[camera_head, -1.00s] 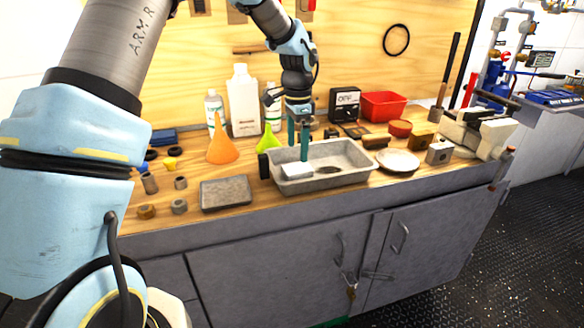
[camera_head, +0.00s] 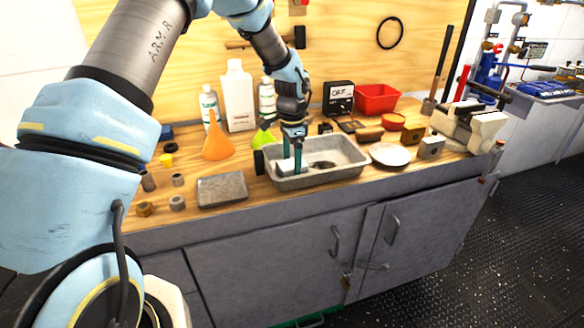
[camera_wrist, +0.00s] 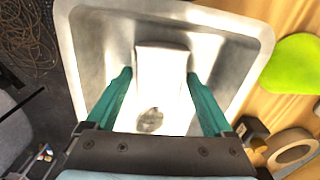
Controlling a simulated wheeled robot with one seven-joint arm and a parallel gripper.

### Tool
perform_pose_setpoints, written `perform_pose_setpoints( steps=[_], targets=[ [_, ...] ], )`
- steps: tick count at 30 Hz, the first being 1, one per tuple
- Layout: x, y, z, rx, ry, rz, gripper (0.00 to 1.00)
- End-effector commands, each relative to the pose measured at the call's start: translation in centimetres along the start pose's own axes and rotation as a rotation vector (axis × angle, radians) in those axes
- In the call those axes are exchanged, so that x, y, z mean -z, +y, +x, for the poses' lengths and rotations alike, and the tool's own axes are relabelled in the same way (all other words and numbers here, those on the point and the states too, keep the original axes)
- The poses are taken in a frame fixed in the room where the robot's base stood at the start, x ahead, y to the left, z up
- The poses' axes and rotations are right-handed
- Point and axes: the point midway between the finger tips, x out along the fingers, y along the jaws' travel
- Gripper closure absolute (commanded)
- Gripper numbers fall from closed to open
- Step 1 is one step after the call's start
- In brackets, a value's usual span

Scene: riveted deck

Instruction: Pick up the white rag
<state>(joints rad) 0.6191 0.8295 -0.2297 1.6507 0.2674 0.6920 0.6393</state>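The white rag (camera_head: 283,170) is a small pale block-like shape in the left part of the grey metal tray (camera_head: 340,177) on the bench. In the wrist view the rag (camera_wrist: 161,72) lies between my two teal fingers. My gripper (camera_head: 292,170) points down into the tray at the rag. In the wrist view my gripper (camera_wrist: 160,75) has its fingers spread, one on each side of the rag, with narrow gaps at the tips. The fingers partly hide the rag in the head view.
A dark patch (camera_wrist: 150,120) marks the tray floor beside the rag. A white plate (camera_head: 390,155) lies to the right, a flat grey block (camera_head: 222,190) to the left.

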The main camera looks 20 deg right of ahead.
Motion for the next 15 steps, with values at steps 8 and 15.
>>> perform_pose_setpoints(
  steps=[8, 15],
  targets=[
    [0.01, 0.0, -0.03, 0.0, 0.0, 0.0, 0.46],
    [0.01, 0.0, -0.04, 0.0, 0.0, 0.0, 0.73]
  ],
)
